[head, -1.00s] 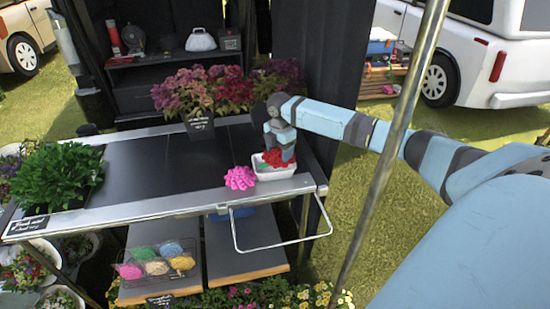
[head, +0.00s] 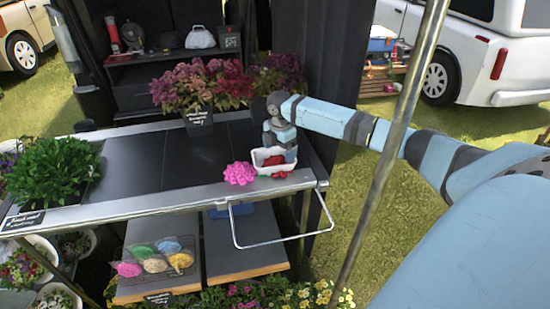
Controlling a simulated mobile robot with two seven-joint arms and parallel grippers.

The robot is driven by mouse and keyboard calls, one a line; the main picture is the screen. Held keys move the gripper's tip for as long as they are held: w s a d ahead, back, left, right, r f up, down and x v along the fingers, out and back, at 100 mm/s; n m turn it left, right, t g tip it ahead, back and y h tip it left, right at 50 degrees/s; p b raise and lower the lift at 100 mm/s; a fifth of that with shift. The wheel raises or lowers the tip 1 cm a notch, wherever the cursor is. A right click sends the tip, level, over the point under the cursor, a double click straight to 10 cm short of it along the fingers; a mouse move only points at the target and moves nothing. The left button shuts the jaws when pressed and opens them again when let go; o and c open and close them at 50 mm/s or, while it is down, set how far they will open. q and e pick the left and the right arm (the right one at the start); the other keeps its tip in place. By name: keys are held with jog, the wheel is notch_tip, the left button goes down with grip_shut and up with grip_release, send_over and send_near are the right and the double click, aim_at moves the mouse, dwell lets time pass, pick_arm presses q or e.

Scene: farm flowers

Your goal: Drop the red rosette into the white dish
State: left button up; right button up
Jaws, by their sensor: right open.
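The white dish (head: 256,165) is at the front right corner of the dark table, beside a pink rosette (head: 239,173). Red petals (head: 274,162) show inside the dish, below my right gripper (head: 279,146). More red shows at the dish's front lower edge; I cannot tell if it is the same rosette or a separate piece. My right gripper is open, pointing down over the back of the dish. Its fingertips are small and partly hidden. My left gripper is not in view.
The dark table top (head: 150,160) is clear in the middle. A leafy green plant (head: 48,170) stands at its left, and pink and red flowers (head: 205,85) at the back. A metal pole (head: 392,140) rises at the right. A wire basket (head: 155,258) of coloured rosettes sits below.

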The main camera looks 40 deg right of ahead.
notch_tip(320, 180, up, 13)
jog(key=shift+r, duration=0.2)
dwell(0.6)
